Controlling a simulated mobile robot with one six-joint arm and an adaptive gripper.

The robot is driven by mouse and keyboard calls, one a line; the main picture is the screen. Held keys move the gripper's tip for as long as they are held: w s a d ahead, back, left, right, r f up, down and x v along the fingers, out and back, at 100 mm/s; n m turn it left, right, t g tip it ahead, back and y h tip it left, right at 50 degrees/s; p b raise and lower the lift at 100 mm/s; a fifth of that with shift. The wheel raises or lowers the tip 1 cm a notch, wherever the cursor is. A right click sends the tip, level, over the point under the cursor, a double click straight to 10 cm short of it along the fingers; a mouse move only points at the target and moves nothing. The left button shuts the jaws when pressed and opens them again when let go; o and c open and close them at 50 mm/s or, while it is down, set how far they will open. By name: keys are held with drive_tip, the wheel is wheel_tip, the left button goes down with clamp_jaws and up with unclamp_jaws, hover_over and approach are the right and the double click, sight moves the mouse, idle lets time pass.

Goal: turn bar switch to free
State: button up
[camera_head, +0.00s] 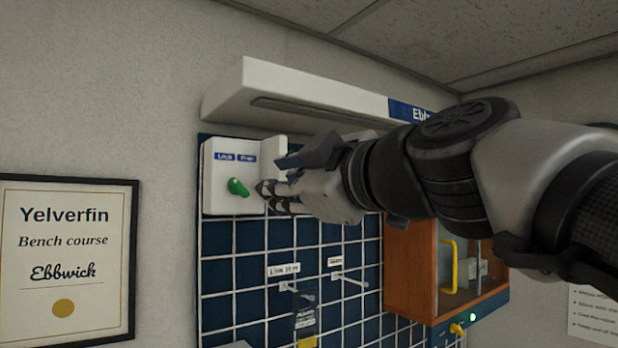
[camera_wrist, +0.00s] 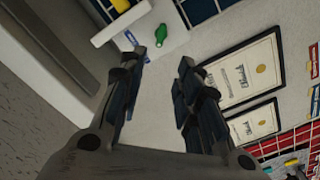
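The bar switch is a green handle (camera_head: 238,187) on a white box (camera_head: 215,196) at the top left of the blue grid board. Two blue labels sit above it, Lock (camera_head: 224,157) on the left and Free (camera_head: 247,158) on the right. The handle slants from upper left to lower right, its upper end toward the Lock side. My gripper (camera_head: 273,175) is just right of the handle, apart from it in the picture. In the wrist view my gripper (camera_wrist: 162,62) is open and empty, with the green handle (camera_wrist: 161,35) beyond the fingertips, near the left one.
A long white lamp housing (camera_head: 300,92) juts out above the box. A wooden cabinet (camera_head: 411,270) with a yellow handle is at lower right. Pegs with tags stick out of the grid board (camera_head: 235,270) below. A framed certificate (camera_head: 65,330) hangs at left.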

sight(240, 186)
drive_tip(key=p+x, duration=0.6)
drive_tip(key=x, duration=0.9)
drive_tip(key=shift+w+a, duration=0.15)
drive_tip(key=shift+w, duration=0.05)
drive_tip(key=shift+c, duration=0.2)
clamp_jaws()
